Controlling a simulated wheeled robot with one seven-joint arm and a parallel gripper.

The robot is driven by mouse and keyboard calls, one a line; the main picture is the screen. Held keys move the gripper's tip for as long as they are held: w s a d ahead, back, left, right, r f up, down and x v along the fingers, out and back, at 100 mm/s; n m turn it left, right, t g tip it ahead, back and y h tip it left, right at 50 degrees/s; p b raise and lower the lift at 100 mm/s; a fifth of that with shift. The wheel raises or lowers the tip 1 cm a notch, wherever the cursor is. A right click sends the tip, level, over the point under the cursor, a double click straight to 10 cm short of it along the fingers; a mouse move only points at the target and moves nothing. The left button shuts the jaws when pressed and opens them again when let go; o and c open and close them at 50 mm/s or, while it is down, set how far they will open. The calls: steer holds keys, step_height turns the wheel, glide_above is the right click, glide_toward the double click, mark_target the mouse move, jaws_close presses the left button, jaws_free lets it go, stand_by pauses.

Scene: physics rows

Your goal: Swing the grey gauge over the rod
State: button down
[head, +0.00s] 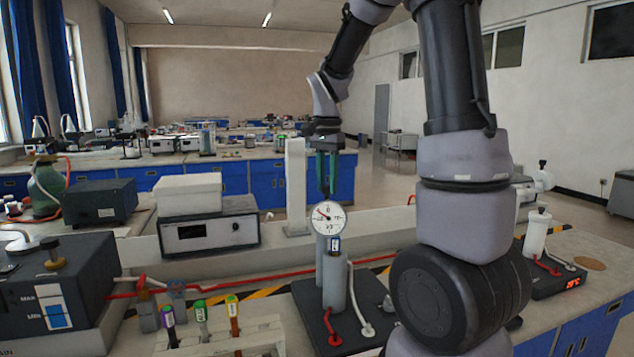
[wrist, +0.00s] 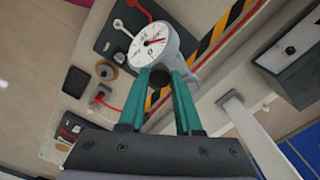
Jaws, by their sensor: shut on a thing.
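The gauge (head: 328,217) has a white round dial with a red needle. It also shows in the wrist view (wrist: 152,43), with a grey body behind the dial. My gripper (head: 326,190) points down just above the dial. Its green fingers are closed around a small dark round part (wrist: 160,76) at the gauge's edge. A grey upright cylinder (head: 338,285) stands on a dark base plate (head: 312,303), below the dial in the head view. I cannot tell which part is the rod, or whether the gauge touches the cylinder.
A white upright post (head: 296,185) stands behind and left of the gauge. A rack with colored-cap tubes (head: 201,317) is at front left. A white-topped instrument (head: 209,230) stands behind it. Red hoses (head: 260,303) cross the bench. A dark unit with a white cylinder (head: 537,236) is at right.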

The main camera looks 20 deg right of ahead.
steer(key=shift+s+d+n, duration=0.1)
steer(key=shift+d+n, duration=1)
steer(key=shift+n, duration=0.1)
steer(key=shift+d, duration=0.1)
steer(key=c, duration=0.6)
jaws_free()
steer(key=shift+r, duration=0.1)
step_height(320, 180, up, 11)
steer(key=shift+s, duration=0.1)
